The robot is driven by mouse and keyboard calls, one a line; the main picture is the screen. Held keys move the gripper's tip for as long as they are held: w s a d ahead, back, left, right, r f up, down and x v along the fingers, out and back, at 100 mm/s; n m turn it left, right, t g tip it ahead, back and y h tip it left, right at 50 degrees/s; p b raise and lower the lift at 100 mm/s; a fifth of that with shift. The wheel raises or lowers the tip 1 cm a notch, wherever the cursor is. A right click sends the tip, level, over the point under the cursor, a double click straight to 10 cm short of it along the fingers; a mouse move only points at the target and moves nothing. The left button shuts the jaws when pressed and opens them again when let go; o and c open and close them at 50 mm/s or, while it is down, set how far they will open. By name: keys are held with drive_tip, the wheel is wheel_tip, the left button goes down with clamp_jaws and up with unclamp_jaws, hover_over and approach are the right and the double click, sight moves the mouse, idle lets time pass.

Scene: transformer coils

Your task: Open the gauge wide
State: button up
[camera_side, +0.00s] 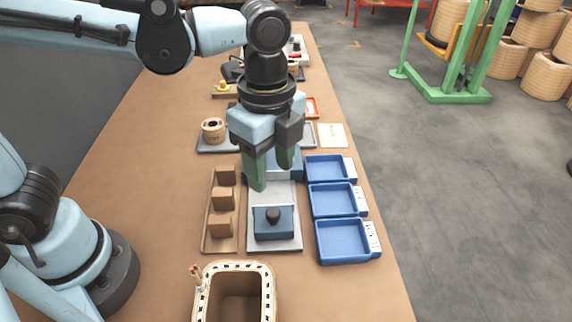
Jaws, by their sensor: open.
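What looks like the gauge is a light grey plate (285,194) lying lengthwise on the bench. A blue block (265,232) with a black knob (273,215) sits at its near end. Another blue block (297,168) shows at its far end, partly hidden behind my gripper. A bare stretch of grey plate lies between the two blocks. My gripper (273,177) points down over the far part of the plate. Its green fingers are apart with nothing seen between them. I cannot tell how high the fingertips are above the plate or whether they touch the far block.
A wooden rack (207,238) with brown blocks stands left of the gauge. Several blue trays (341,240) line its right. A coil-like open box (267,285) stands in front. A spool (213,128) on a grey plate and a white card (332,135) lie farther back. The left bench is clear.

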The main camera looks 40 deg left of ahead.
drive_tip(key=shift+r, duration=1.15)
drive_tip(key=shift+a, duration=0.1)
drive_tip(key=a+f+n+t, duration=0.3)
drive_tip(key=a+n+t, duration=0.4)
drive_tip(key=a+n, duration=0.9)
drive_tip(key=shift+w+f+n, duration=0.15)
drive_tip(key=shift+w+n, duration=0.3)
drive_tip(key=shift+n, duration=0.55)
